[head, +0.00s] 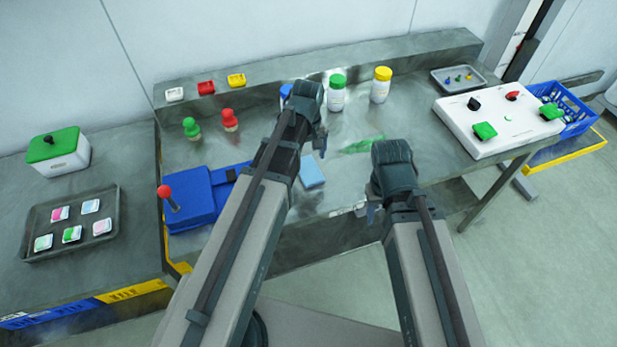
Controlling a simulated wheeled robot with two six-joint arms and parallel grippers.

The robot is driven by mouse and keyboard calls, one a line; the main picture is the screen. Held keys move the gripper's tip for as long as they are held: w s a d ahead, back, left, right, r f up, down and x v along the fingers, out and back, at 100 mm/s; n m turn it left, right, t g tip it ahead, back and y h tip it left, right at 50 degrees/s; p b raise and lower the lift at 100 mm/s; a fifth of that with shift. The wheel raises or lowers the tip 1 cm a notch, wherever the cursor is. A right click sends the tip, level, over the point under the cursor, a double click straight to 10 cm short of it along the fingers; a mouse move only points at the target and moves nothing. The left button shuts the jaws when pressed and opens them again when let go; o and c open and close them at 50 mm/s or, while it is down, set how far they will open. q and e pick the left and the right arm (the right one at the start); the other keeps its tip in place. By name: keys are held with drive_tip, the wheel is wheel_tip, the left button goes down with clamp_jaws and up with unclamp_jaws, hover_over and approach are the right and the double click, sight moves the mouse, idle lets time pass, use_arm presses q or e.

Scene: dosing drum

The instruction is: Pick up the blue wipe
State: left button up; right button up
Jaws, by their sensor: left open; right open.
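The blue wipe (312,172) is a light blue flat piece lying on the grey metal bench (420,145), near its middle. My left gripper (321,148) is open and empty, just behind the wipe in the head view; I cannot tell how high it is above the bench. My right gripper (371,212) is open and empty, to the right of the wipe near the bench's front edge. Part of the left arm passes close by the wipe's left side.
A green smear (362,145) marks the bench right of the wipe. A blue device with a red-knobbed lever (190,200) stands left. Green-lidded (337,95) and yellow-lidded (381,88) bottles stand behind. A white control box (495,122) is at the right.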

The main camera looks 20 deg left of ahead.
sight(309, 169)
use_arm(q)
drive_tip(key=shift+w+f+b, duration=0.2)
drive_tip(key=shift+f+b, duration=2.4)
drive_tip(key=shift+f, duration=0.2)
drive_tip(key=shift+r, duration=0.1)
drive_tip(key=c, duration=1.1)
